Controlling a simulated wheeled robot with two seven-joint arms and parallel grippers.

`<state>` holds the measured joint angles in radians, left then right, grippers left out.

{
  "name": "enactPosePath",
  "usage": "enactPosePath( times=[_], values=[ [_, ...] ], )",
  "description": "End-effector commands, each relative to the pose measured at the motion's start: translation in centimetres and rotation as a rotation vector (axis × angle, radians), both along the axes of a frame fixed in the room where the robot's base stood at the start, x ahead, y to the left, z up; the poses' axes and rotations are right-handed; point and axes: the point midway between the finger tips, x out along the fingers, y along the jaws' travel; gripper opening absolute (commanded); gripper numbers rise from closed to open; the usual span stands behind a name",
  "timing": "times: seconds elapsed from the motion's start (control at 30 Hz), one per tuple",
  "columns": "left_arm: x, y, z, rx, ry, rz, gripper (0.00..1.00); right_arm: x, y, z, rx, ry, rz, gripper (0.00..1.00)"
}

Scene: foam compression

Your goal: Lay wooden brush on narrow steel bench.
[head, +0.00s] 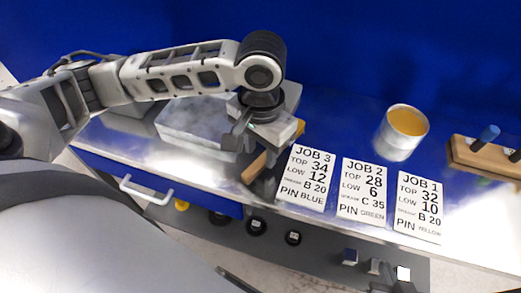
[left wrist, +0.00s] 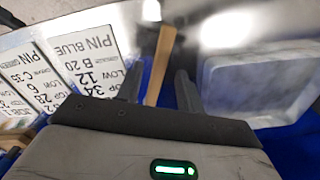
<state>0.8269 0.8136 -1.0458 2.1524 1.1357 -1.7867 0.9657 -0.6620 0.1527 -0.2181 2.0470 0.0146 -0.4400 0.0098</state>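The wooden brush (head: 254,170) is partly hidden under my left gripper (head: 258,150) in the head view, near the front of the steel bench (head: 350,133). In the left wrist view the brush's wooden handle (left wrist: 160,64) runs between the two fingers of the left gripper (left wrist: 158,76). Gaps show on both sides of the handle, so the fingers look open around it. A dark part shows at the brush's far end. I cannot tell whether the brush touches the bench. My right gripper is in neither view.
A grey marbled block (head: 195,122) lies left of the gripper. Three job cards, JOB 3 (head: 307,178), JOB 2 (head: 362,190) and JOB 1 (head: 419,207), lie to the right. Behind them stand a metal can (head: 402,140) and a wooden pin holder (head: 480,158).

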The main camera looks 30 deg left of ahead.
Motion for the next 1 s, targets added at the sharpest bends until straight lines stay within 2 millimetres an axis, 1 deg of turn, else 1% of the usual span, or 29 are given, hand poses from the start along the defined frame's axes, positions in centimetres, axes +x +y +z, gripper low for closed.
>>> enactPosePath(
  times=[0.03,0.2,0.3,0.43,0.5,0.63,1.0],
  values=[
    [0.1,-0.1,1.3,-0.002,-0.005,-0.002,0.37,-0.1,0.0,0.3,0.001,0.001,-0.001,0.00],
    [0.2,-0.1,5.1,-0.003,-0.006,-0.001,0.37,-0.1,0.1,0.9,0.005,0.000,-0.006,0.00],
    [0.2,-0.1,7.2,-0.002,-0.005,0.000,0.37,-0.1,0.1,1.1,0.006,0.000,-0.009,0.00],
    [0.2,-0.1,9.2,-0.002,-0.005,-0.001,0.37,-0.2,0.0,1.1,0.004,0.004,-0.011,0.00],
    [0.1,-0.1,10.0,-0.001,-0.002,0.000,0.37,-0.3,-0.1,1.0,0.002,0.007,-0.011,0.00],
    [0.1,-0.1,10.6,-0.001,-0.001,0.000,0.37,-0.4,-0.2,0.7,-0.002,0.014,-0.012,0.00],
    [0.1,-0.1,10.7,-0.001,0.000,0.001,0.37,0.2,-0.2,1.0,-0.003,-0.001,-0.013,0.00]
  ],
)
